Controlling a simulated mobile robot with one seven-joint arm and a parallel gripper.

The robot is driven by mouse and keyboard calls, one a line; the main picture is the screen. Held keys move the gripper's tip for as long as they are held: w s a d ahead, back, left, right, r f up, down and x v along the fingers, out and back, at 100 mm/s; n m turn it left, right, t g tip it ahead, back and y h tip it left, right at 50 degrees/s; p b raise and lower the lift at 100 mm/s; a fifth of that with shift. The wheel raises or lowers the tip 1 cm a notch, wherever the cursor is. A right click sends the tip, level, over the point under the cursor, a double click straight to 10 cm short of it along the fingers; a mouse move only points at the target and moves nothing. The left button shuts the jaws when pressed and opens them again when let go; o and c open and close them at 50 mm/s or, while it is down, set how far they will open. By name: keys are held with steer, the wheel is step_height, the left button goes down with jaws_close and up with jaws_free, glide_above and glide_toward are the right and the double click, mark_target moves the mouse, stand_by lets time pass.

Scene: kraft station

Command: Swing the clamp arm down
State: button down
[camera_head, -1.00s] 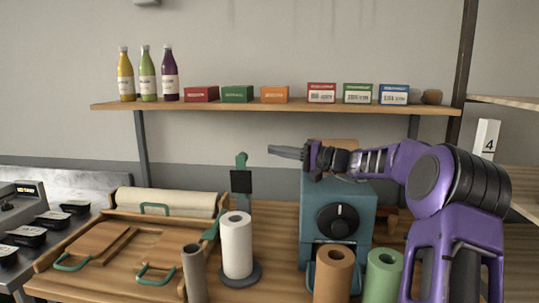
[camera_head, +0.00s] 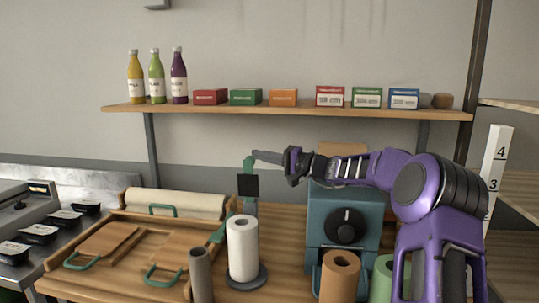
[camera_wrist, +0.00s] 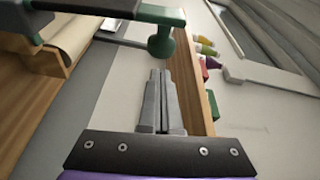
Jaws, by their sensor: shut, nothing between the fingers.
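The green clamp arm (camera_head: 249,166) stands upright behind the white paper roll, with a dark square plate on it. In the wrist view, a green rounded knob (camera_wrist: 160,43) on a green bar is just beyond my fingertips. My gripper (camera_head: 257,154) reaches in from the right at the height of the arm's top, its fingers shut and empty. In the wrist view the fingers (camera_wrist: 160,74) point at the knob. I cannot tell whether they touch it. The clamp's lower part is partly hidden by the paper roll.
A wooden board station (camera_head: 110,250) with a cream roll (camera_head: 175,203) lies to the left. The white paper roll (camera_head: 242,248) and a grey tube (camera_head: 201,275) stand in front. A blue machine (camera_head: 343,220) stands below my arm. A shelf (camera_head: 290,112) with bottles and boxes runs behind.

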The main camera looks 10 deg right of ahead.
steer(key=shift+s+a+f, duration=0.15)
steer(key=shift+s+a, duration=0.3)
steer(key=shift+s, duration=0.35)
steer(key=shift+s+f+b, duration=0.1)
steer(key=shift+s+b, duration=0.05)
steer(key=shift+b, duration=0.45)
